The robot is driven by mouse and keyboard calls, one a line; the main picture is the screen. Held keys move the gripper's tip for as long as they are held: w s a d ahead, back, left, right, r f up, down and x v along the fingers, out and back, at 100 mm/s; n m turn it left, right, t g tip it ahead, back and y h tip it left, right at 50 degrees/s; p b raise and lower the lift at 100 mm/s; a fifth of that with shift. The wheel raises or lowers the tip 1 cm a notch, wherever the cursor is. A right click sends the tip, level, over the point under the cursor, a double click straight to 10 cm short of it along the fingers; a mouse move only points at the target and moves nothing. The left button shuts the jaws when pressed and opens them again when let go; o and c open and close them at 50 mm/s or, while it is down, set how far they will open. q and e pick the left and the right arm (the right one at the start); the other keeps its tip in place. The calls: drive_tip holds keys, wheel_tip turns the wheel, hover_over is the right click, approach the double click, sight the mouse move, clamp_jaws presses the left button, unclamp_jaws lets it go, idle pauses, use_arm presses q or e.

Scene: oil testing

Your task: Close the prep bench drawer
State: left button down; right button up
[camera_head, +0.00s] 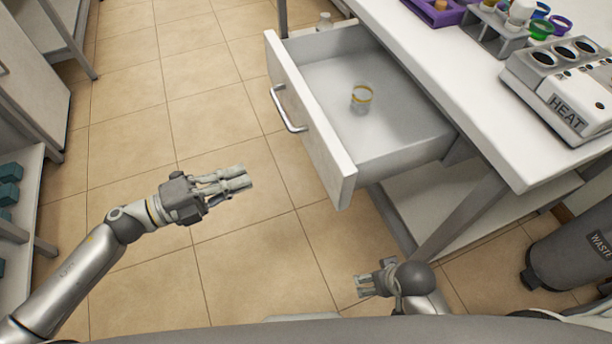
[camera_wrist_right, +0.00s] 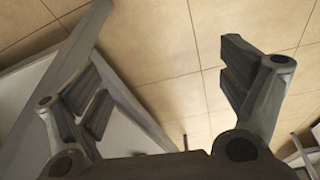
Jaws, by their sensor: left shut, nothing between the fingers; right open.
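The prep bench drawer (camera_head: 397,151) is pulled out from the white bench (camera_head: 465,95) in the head view. Its white front panel (camera_head: 308,120) carries a silver bar handle (camera_head: 287,109). A small clear cup with a yellow rim (camera_head: 361,97) stands inside the drawer. My left gripper (camera_head: 247,177) is shut and empty, to the left of and below the drawer front, apart from it. My right gripper (camera_head: 362,285) is low, below the drawer's near corner. In the right wrist view the right gripper (camera_wrist_right: 168,95) is open and empty, with floor between its fingers.
The bench top holds a heater block marked HEAT (camera_head: 565,90), a tube rack (camera_head: 497,30) and a purple tray (camera_head: 437,10). Shelves (camera_head: 20,215) line the left. The tiled floor before the drawer is clear.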

use_arm(q)
drive_tip(key=s+d+m+g, duration=0.1)
drive_tip(key=s+m, duration=0.1)
approach(321, 159)
drive_tip(key=shift+h, duration=0.3)
drive_tip(key=x, duration=0.7)
drive_tip(key=shift+w+d+f, duration=0.1)
drive_tip(key=shift+w+f, duration=0.1)
drive_tip(key=shift+f, duration=0.15)
use_arm(e)
drive_tip(key=shift+f, duration=0.45)
